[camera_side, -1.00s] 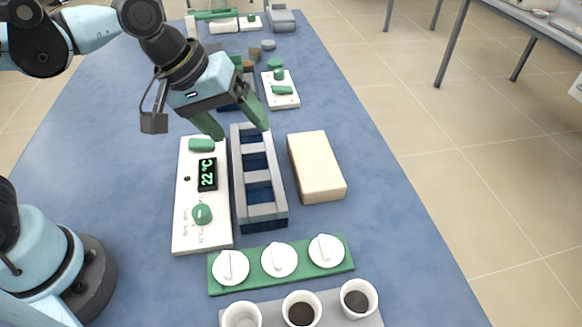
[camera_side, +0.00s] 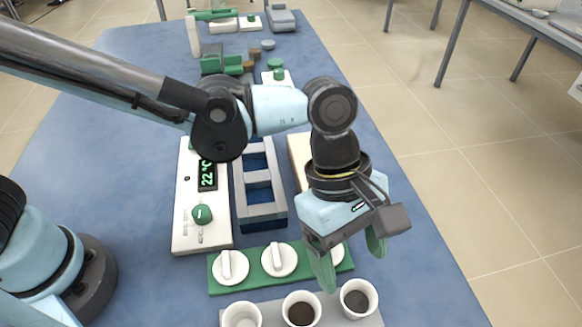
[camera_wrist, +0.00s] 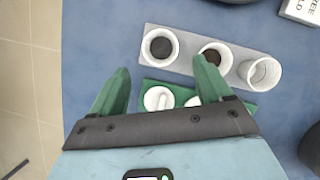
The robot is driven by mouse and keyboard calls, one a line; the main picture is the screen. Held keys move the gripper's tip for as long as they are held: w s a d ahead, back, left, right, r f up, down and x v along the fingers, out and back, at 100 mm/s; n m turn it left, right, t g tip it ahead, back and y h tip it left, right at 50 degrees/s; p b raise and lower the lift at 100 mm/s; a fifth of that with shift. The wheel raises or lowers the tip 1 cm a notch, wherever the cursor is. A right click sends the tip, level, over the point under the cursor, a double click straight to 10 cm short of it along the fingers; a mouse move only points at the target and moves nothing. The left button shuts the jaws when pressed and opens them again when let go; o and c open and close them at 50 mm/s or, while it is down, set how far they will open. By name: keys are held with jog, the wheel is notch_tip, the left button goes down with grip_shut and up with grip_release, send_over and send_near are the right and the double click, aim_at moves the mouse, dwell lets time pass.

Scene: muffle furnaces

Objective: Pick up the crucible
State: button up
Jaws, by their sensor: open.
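Three white crucibles stand in a row on a grey tray (camera_side: 331,307). In the side view the right crucible (camera_side: 373,303) and the middle crucible (camera_side: 302,317) hold dark material; the left crucible (camera_side: 242,315) looks empty. In the wrist view these are the left crucible (camera_wrist: 146,47), the middle crucible (camera_wrist: 229,57) and the empty right crucible (camera_wrist: 262,75). My gripper (camera_side: 352,274) is open and empty. It hangs just behind and above the right crucible, which appears ahead between the fingertips in the wrist view (camera_wrist: 162,68).
A green tray (camera_side: 249,271) with white lids lies behind the crucibles, partly covered by my gripper. A furnace control panel (camera_side: 186,215) and a blue-grey rack (camera_side: 264,212) stand farther back. A beige block (camera_side: 297,150) is mostly hidden by my arm. Blue table is free to the right.

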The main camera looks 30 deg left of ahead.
aim_at(353, 308)
jog(key=shift+d+x, duration=0.15)
jog(key=shift+x, duration=1.8)
jog(key=shift+d+x, duration=0.1)
jog(key=shift+x, duration=1.85)
jog(key=shift+s+r, duration=0.1)
jog(key=c, duration=1)
jog(key=shift+r, duration=0.15)
